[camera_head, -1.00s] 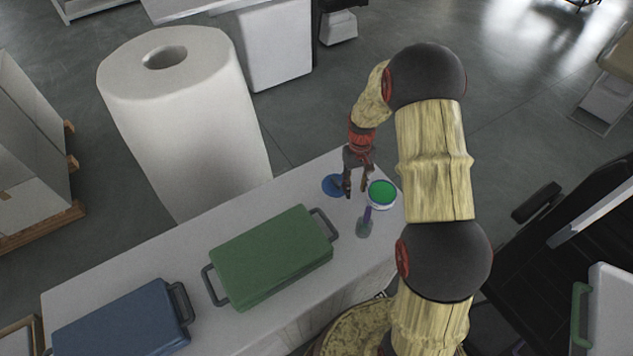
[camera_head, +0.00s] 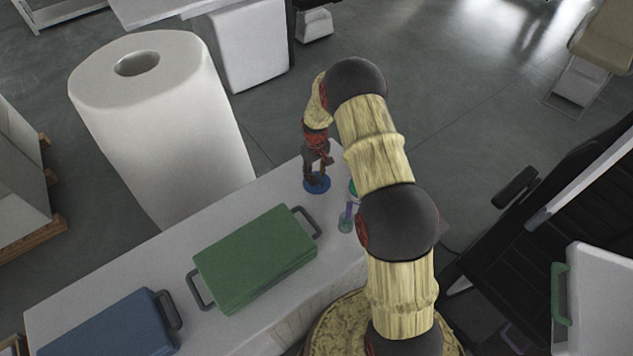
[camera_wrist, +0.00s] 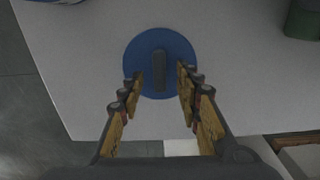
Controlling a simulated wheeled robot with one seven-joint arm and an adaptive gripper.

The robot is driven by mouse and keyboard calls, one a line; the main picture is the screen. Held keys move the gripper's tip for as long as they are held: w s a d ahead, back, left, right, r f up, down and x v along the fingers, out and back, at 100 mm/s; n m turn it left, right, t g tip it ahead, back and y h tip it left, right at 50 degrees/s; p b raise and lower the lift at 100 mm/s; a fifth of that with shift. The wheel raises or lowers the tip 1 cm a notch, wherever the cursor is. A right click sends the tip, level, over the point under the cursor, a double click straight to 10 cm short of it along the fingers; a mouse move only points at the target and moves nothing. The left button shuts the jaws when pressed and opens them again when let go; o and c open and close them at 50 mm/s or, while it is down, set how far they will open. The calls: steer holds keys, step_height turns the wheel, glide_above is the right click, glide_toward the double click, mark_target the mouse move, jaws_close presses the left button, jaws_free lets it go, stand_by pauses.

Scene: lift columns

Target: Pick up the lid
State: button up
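The lid is a round blue disc (camera_wrist: 160,42) with a dark bar-shaped handle, lying flat on the white table. In the head view the lid (camera_head: 317,188) sits near the far right end of the table, with my gripper above it. My gripper (camera_wrist: 159,85) is open, one finger on each side of the handle. It also shows in the head view (camera_head: 313,180). The handle (camera_wrist: 162,70) stands between the fingertips with a gap on both sides. Whether the fingertips touch the disc cannot be told.
A green case (camera_head: 255,258) and a blue case (camera_head: 108,326) lie on the white table (camera_head: 210,225). A small green object (camera_head: 353,188) and a purple-stemmed item (camera_head: 348,217) stand right of the lid, partly behind my arm. A large white roll (camera_head: 165,120) stands behind the table.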

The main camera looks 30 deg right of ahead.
steer(key=shift+f, duration=0.55)
steer(key=shift+c, duration=0.4)
steer(key=c, duration=0.7)
jaws_close()
